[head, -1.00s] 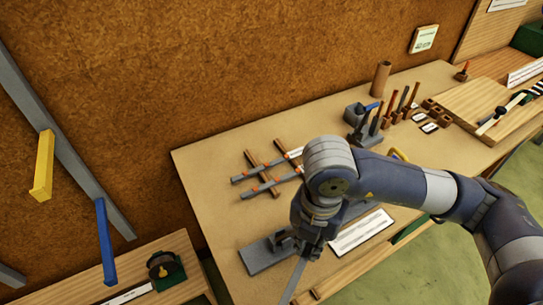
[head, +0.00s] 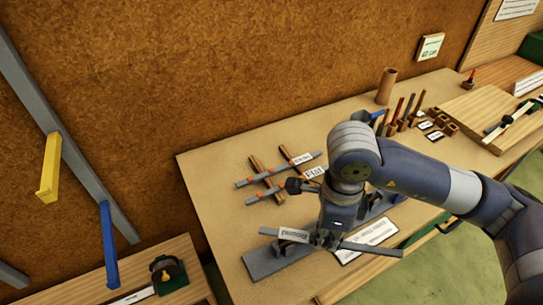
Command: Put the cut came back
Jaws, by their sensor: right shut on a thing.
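My right gripper (head: 328,243) points down over the front of the bench and is shut on a thin grey came (head: 372,248). The came sticks out to the right of the fingers, lying roughly across the view; its left part is hidden by the gripper and a white label. Behind the gripper is a rack of two brown wooden bars (head: 258,165) with grey, orange-tipped strips (head: 255,180) across them. One rack label seems to read "Flat". The gripper is in front of the rack and apart from it. My left gripper is not in view.
A long grey base (head: 272,262) lies under and left of the gripper. A printed sheet (head: 375,233) lies behind the came. Upright tools (head: 400,108) and a brown tube (head: 386,86) stand at the back. The bench's left part (head: 215,190) is clear.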

